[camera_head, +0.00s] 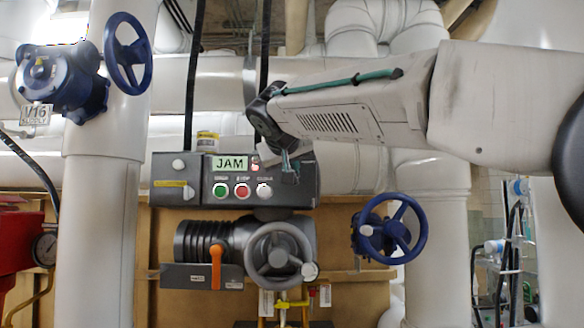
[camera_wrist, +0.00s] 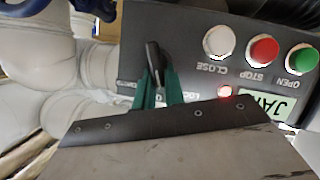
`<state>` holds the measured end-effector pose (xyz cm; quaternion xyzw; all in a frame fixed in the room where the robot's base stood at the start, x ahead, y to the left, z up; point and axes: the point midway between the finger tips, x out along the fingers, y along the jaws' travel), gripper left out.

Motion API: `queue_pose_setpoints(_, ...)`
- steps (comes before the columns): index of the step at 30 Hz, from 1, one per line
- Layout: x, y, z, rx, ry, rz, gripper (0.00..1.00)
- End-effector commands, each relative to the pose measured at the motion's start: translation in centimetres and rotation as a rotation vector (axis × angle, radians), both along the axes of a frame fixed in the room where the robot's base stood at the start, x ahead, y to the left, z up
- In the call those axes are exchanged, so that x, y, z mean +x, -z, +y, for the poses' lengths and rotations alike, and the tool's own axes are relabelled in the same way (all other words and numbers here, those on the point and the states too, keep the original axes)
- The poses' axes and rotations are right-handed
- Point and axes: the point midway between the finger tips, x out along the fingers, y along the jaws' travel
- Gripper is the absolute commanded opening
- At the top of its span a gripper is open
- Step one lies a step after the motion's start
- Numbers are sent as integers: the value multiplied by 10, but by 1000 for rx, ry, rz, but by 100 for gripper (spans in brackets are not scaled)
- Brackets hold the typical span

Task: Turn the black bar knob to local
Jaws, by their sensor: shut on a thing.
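The black bar knob (camera_wrist: 153,57) shows in the wrist view on the dark grey face of the control box (camera_wrist: 196,20). My gripper (camera_wrist: 160,80) is shut on the knob, with a teal finger on either side of its bar. In the head view my gripper (camera_head: 289,166) is at the right end of the box (camera_head: 240,160), and the knob cannot be made out there. Which mark the knob points to is hard to tell.
White, red and green buttons (camera_wrist: 263,50) labelled CLOSE, STOP and OPEN sit beside the knob. A small red lamp (camera_wrist: 225,91) is lit near a JAM display (camera_head: 231,163). A grey handwheel (camera_head: 277,255) is below the box; a blue valve wheel (camera_head: 389,229) is lower right.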

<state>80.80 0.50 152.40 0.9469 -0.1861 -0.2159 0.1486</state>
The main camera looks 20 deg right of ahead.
Motion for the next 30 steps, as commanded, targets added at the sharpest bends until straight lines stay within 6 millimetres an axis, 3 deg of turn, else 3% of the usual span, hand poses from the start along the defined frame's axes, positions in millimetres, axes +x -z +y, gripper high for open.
queue_pose_setpoints(15, 4, 11, 6, -436, 3, 153, 0)
queue_pose_setpoints(30, 5, 13, 7, -632, 5, 217, 0)
